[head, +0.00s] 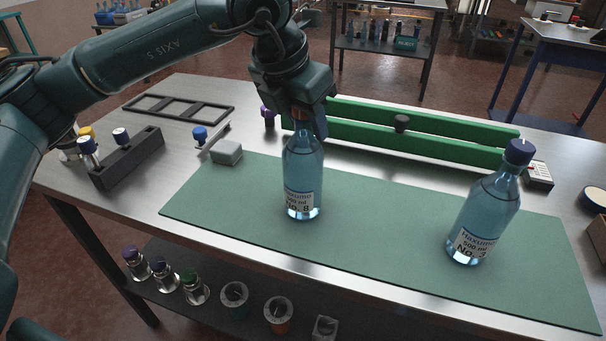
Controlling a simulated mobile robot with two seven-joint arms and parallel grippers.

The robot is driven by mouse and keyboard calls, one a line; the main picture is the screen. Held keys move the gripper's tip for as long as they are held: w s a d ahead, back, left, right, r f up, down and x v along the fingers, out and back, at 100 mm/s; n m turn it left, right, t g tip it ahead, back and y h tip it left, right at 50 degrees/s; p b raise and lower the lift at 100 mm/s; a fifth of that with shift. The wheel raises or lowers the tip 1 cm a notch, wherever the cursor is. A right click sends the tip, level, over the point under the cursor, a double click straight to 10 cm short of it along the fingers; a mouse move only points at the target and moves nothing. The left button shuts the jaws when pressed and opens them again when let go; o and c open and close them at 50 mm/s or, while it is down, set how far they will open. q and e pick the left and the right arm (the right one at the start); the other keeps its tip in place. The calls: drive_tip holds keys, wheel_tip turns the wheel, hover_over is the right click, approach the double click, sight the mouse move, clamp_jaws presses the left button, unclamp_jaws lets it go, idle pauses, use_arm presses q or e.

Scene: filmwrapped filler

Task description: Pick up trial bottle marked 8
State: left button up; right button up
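The clear blue bottle labelled No. 8 (303,175) is upright over the green mat (370,215), near its middle. I cannot tell whether its base touches the mat. My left gripper (306,122) points down at the bottle's top, its fingers at the neck and cap. The fingers and wrist hide most of the cap, so I cannot tell whether they are shut on it. A second blue bottle (484,210), with a dark blue cap and a label that seems to read No. 3, stands on the mat's right part. My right gripper is not in view.
Long green bars (420,137) lie behind the mat. A grey block (227,152) sits at the mat's back left corner, and a dark rack (125,158) with blue-capped vials stands further left. The mat between the two bottles is clear.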

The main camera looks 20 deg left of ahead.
use_arm(q)
clamp_jaws()
idle(0.4)
